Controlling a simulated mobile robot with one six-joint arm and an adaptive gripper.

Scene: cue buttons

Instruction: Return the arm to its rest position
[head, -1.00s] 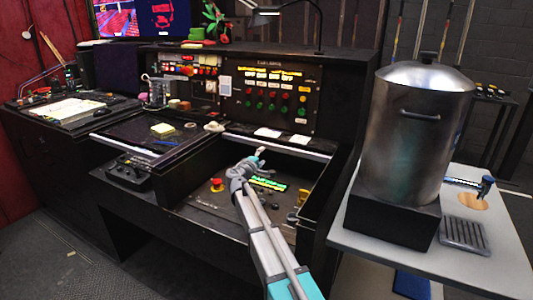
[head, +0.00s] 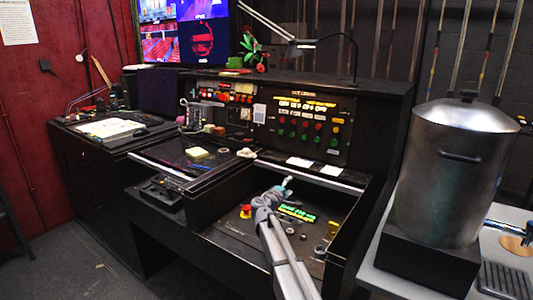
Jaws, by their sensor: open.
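My arm reaches up from the bottom of the head view, over the sunken, open part of the black console (head: 218,232). My gripper (head: 287,182) is at its far end, small in the picture, with a pale tip pointing up and right. It is open, and nothing shows in it. It appears apart from the button panel (head: 305,122), which stands behind it with rows of red, green and yellow buttons. The fingers are too small to make out in detail.
In the recess beside my arm are a red and yellow button (head: 246,211) and a green-lit strip (head: 297,213). A large metal pot (head: 452,175) stands at the right on a black block. A desk lamp (head: 303,43) hangs above the console. Open floor (head: 75,262) lies at the left.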

